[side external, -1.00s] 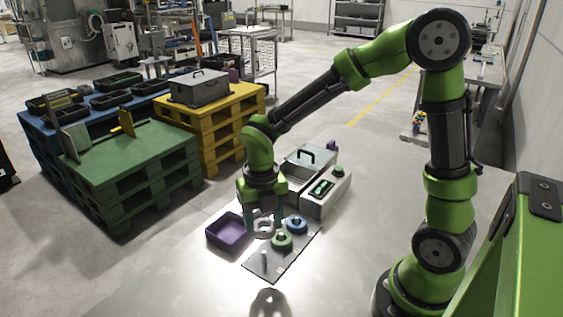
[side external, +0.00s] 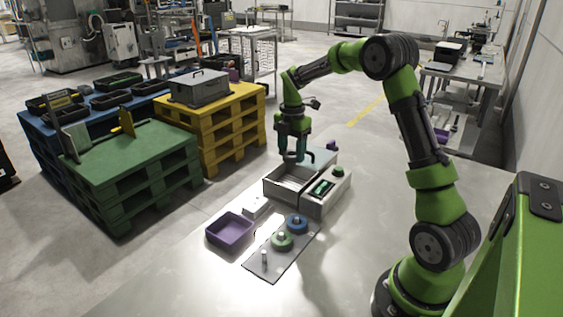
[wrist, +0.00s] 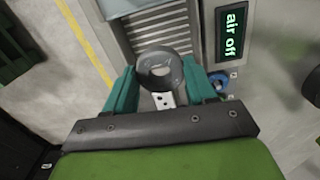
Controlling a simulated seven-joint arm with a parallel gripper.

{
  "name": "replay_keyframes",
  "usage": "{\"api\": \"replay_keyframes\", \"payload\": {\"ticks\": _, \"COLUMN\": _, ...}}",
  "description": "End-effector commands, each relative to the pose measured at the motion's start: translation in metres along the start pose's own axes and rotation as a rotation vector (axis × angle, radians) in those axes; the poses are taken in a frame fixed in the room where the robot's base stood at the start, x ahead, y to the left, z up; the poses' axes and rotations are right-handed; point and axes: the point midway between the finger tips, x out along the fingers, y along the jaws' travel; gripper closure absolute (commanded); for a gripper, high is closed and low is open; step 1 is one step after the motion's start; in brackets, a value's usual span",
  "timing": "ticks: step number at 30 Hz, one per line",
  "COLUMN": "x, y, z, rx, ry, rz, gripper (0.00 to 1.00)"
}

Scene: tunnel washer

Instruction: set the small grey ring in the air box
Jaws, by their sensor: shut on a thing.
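My gripper (side external: 295,157) is shut on the small grey ring (wrist: 158,68), which sits between the two teal fingertips in the wrist view. In the side view the gripper points down above the grey air box (side external: 284,188), and the ring is too small to make out there. The box's open top shows a ribbed interior (wrist: 160,33) just beyond the ring in the wrist view. Ring and box look apart. A pale lid-like panel (side external: 322,157) is at the box's back, partly hidden by the gripper. The display (wrist: 234,33) beside the box reads "air off".
In front are a purple tray (side external: 231,243), a white block (side external: 256,206) and a mat (side external: 268,266) with a green ring (side external: 282,241) and a blue ring (side external: 297,224).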

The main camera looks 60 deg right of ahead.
Motion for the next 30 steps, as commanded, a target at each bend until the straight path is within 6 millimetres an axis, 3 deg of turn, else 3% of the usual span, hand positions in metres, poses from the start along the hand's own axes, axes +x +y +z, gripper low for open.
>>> {"api": "replay_keyframes", "payload": {"ticks": 15, "x": 0.046, "y": 0.0, "z": -0.001, "rx": -0.004, "ry": 0.0, "rz": 0.0, "gripper": 0.74}}
{"api": "replay_keyframes", "payload": {"ticks": 30, "x": 0.056, "y": 0.0, "z": -0.001, "rx": -0.005, "ry": 0.0, "rz": 0.0, "gripper": 0.74}}
